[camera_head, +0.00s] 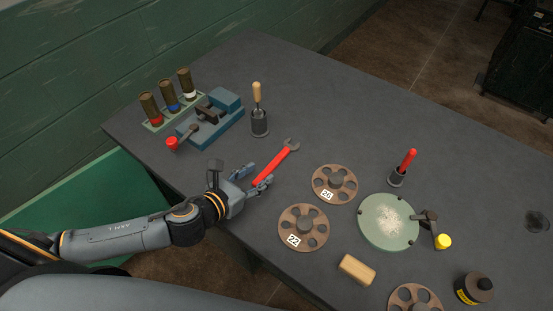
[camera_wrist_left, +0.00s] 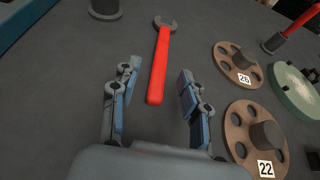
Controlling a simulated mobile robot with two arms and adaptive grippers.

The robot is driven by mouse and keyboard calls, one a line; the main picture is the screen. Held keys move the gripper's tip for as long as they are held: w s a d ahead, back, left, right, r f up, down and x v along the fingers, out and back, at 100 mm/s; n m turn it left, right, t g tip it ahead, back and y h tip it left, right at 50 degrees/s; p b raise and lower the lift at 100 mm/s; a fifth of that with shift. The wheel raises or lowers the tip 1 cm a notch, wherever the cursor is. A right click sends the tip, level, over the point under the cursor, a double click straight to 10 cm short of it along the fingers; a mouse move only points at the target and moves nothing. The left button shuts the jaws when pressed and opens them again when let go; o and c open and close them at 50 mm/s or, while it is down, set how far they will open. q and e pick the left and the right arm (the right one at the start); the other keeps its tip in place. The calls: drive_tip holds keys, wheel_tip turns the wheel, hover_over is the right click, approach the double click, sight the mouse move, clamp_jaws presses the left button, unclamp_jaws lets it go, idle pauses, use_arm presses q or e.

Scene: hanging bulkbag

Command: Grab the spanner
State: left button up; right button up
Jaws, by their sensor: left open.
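The spanner (camera_head: 274,165) has a red handle and a grey open-ended head. It lies on the dark grey table, with its head pointing away to the upper right. My left gripper (camera_head: 258,179) is at the handle's near end. In the left wrist view, the spanner (camera_wrist_left: 159,65) lies ahead of my left gripper (camera_wrist_left: 157,85), with the handle's end between the two open fingers. The fingers appear apart from the handle on both sides. My right gripper is not in view.
A blue vise (camera_head: 215,118) and a holder with a wooden-handled tool (camera_head: 259,122) stand behind. A green round plate (camera_head: 372,228) and a wooden block (camera_head: 357,269) are further right.

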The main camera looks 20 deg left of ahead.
sight(270, 167)
use_arm(q)
drive_tip(key=x, duration=0.4)
drive_tip(key=shift+d, duration=0.1)
clamp_jaws()
